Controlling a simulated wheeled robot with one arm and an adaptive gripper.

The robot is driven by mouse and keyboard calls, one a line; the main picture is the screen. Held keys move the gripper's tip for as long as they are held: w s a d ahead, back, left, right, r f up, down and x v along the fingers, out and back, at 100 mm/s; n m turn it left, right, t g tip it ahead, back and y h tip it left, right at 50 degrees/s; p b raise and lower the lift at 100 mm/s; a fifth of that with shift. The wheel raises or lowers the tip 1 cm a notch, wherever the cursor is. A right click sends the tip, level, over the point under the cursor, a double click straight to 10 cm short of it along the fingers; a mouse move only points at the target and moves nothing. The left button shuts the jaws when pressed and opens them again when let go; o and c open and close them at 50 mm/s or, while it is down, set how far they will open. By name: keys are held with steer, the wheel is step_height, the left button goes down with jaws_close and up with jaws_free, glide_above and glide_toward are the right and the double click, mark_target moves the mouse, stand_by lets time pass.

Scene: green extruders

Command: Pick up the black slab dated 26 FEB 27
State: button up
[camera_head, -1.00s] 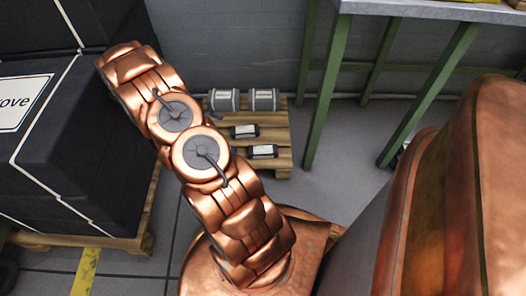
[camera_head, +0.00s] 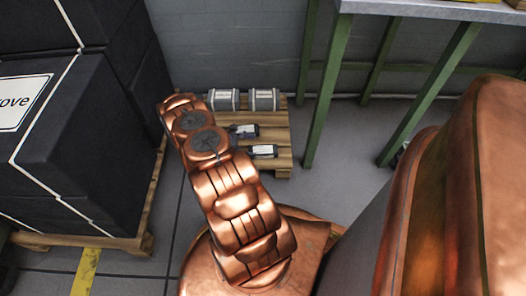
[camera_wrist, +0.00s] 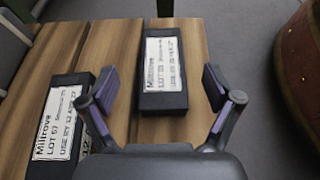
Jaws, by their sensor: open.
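Two black slabs with white labels lie on a wooden pallet. In the wrist view, one slab (camera_wrist: 166,99) lies ahead of my gripper (camera_wrist: 160,88), between the lines of its two fingers. The other slab (camera_wrist: 84,88) lies to the left, partly hidden by the left finger. Both labels read Millrove with a lot and a use-by line; the dates are too blurred to read surely. My gripper is open and empty. In the head view, two slabs show, a rear one (camera_head: 249,130) and a front one (camera_head: 264,152); my arm covers much of my gripper.
Two grey strapped blocks (camera_head: 264,99) stand at the back of the pallet (camera_head: 277,121). A large stack of black boxes (camera_head: 85,140) stands on another pallet at left.

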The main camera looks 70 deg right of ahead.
mark_target(269, 149)
steer(key=b+x, duration=0.3)
steer(key=x, duration=0.4)
steer(key=shift+s+f, duration=0.15)
steer(key=shift+f, duration=0.05)
steer(key=c, duration=1.5)
